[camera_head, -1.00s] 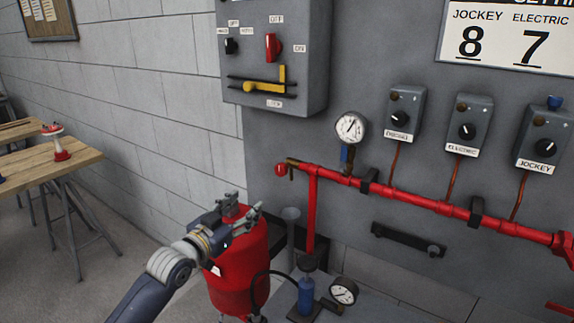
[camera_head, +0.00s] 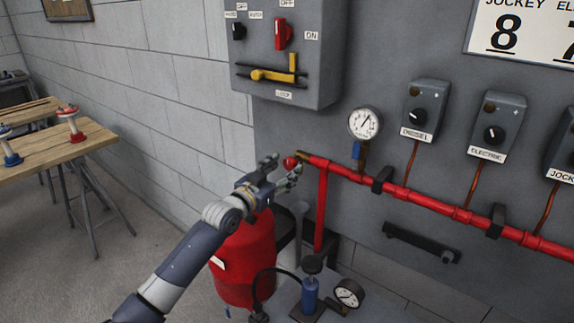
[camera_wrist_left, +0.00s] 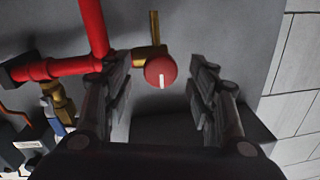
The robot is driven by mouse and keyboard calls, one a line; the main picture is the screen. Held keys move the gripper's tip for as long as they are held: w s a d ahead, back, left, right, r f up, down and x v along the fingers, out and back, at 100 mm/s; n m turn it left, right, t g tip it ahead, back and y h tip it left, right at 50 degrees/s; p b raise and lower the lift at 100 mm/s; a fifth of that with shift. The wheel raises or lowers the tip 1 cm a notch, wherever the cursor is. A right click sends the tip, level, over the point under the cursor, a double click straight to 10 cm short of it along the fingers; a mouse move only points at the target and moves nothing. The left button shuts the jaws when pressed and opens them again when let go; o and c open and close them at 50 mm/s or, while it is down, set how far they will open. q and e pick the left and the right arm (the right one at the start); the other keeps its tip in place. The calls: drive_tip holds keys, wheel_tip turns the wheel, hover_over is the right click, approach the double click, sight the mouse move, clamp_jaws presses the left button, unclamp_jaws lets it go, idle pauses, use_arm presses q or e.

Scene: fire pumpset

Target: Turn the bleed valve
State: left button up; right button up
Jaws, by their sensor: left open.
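The bleed valve is a round red knob (camera_head: 290,162) on a brass fitting at the left end of the red pipe. In the left wrist view, the knob (camera_wrist_left: 160,71) with a white mark on its face shows between the two fingers, with a brass stem (camera_wrist_left: 153,30) behind it. My left gripper (camera_head: 286,164) is open, its fingers pointing at the knob. A gap shows between the knob and each finger in the wrist view; how deep the knob sits between them is hard to tell. My right gripper is in neither view.
A pressure gauge (camera_head: 364,124) stands above the pipe (camera_head: 345,172) just right of the knob. A grey switch box (camera_head: 290,60) hangs above. A red tank (camera_head: 243,262) and a blue hand pump (camera_head: 310,292) stand below. A wooden table (camera_head: 50,153) is at left.

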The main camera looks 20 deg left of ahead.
use_arm(q)
drive_tip(key=shift+w+d+r, duration=0.1)
drive_tip(key=shift+w+d, duration=0.05)
drive_tip(key=shift+w, duration=0.75)
drive_tip(key=shift+w+d, duration=0.1)
drive_tip(key=shift+w, duration=0.05)
drive_tip(key=c, duration=1)
drive_tip(key=shift+c, duration=0.2)
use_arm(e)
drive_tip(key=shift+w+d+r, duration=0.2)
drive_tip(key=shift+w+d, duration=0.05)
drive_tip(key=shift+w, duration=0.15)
